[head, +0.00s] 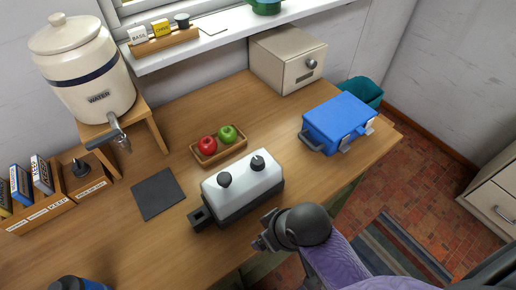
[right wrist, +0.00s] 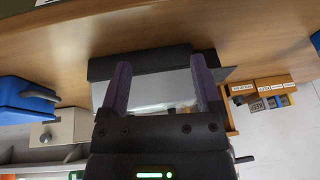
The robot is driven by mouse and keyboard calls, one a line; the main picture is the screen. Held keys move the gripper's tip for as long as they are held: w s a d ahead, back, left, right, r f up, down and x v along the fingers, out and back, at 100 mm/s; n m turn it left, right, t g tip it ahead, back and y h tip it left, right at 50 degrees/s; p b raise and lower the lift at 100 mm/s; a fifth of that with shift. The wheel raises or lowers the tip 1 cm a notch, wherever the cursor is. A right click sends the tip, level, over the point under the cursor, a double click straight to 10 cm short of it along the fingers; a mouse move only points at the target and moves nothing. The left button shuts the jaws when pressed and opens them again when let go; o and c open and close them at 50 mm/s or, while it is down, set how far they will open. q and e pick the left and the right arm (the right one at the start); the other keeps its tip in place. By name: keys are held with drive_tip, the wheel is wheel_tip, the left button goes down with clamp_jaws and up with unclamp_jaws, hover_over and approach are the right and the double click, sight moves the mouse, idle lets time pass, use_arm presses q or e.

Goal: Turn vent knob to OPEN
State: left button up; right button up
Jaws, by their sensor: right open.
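A utility tub (head: 240,187) with a white top and dark lower body stands on the wooden bench. Two black knobs sit on its top, a left knob (head: 224,180) and a right knob (head: 257,163). I cannot read which is the vent knob or its setting. My right gripper (head: 264,241) is beside the tub's front right side, apart from the knobs. In the right wrist view its two purple fingers (right wrist: 162,78) are spread, with the tub (right wrist: 165,87) behind and between them. My left gripper is not in view.
A tray (head: 215,157) with a red and a green apple sits behind the tub. A dark mat (head: 157,194) lies to its left. A blue case (head: 338,123) is at the right, a water crock (head: 84,75) at the back left. Bench between tub and case is clear.

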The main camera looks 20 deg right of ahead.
drive_tip(key=w+a+r+n, duration=0.1)
drive_tip(key=w+r+n, duration=0.1)
drive_tip(key=w, duration=0.1)
drive_tip(key=w+a+r+n+g, duration=0.1)
drive_tip(key=w+r+n, duration=0.2)
drive_tip(key=w, duration=0.1)
drive_tip(key=w+a+r+n+g, duration=0.1)
drive_tip(key=w+a+r+n, duration=0.1)
drive_tip(key=w+r, duration=0.1)
drive_tip(key=shift+w+n+h, duration=0.3)
drive_tip(key=shift+w+n, duration=0.1)
drive_tip(key=shift+w, duration=0.1)
drive_tip(key=h, duration=0.2)
approach(257, 161)
drive_tip(key=w+g, duration=0.1)
drive_tip(key=shift+m, duration=0.3)
wheel_tip(257, 161, down, 9)
drive_tip(key=shift+w+d+f+b, duration=0.1)
drive_tip(key=shift+w+d+b, duration=0.05)
drive_tip(key=shift+b, duration=0.65)
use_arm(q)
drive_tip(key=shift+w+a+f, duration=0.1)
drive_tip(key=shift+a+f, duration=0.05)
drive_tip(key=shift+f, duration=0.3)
